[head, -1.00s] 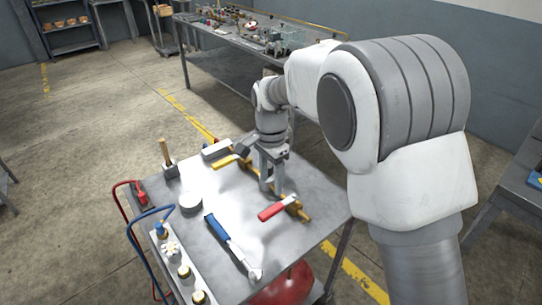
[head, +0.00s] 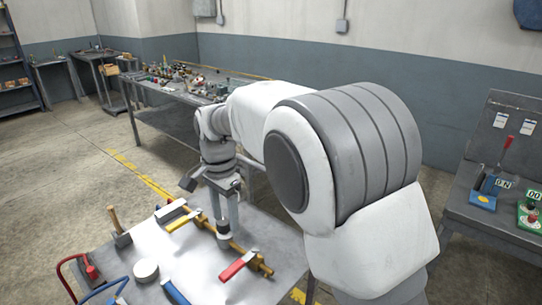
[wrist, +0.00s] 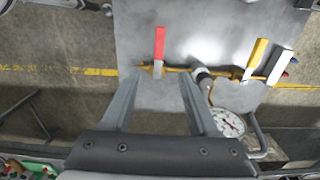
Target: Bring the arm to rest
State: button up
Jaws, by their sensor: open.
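My gripper (head: 225,218) hangs pointing down over the metal work table (head: 205,270), above a brass pipe (head: 240,248). A dark and white fitting (wrist: 203,80) on the pipe shows near the right finger. I cannot tell the exact gap between fingers and pipe. My arm reaches out across the right of the head view.
A dial gauge (wrist: 228,122) shows in the wrist view. A cluttered bench (head: 165,88) stands behind, and another station (head: 500,200) at right. Floor at left is clear.

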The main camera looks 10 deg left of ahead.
jog(key=s+d+r+n+t+y, duration=0.1)
jog(key=s+d+r, duration=0.1)
jog(key=d+r, duration=0.6)
jog(key=s+d+r+n+t, duration=0.1)
jog(key=s+d+r+n, duration=0.15)
jog(key=d, duration=0.95)
jog(key=s+d+n+t+h+p, duration=0.1)
jog(key=s+d+n+t, duration=0.2)
jog(key=s+d, duration=1)
jog(key=shift+s+d+t, duration=0.3)
jog(key=shift+s, duration=0.5)
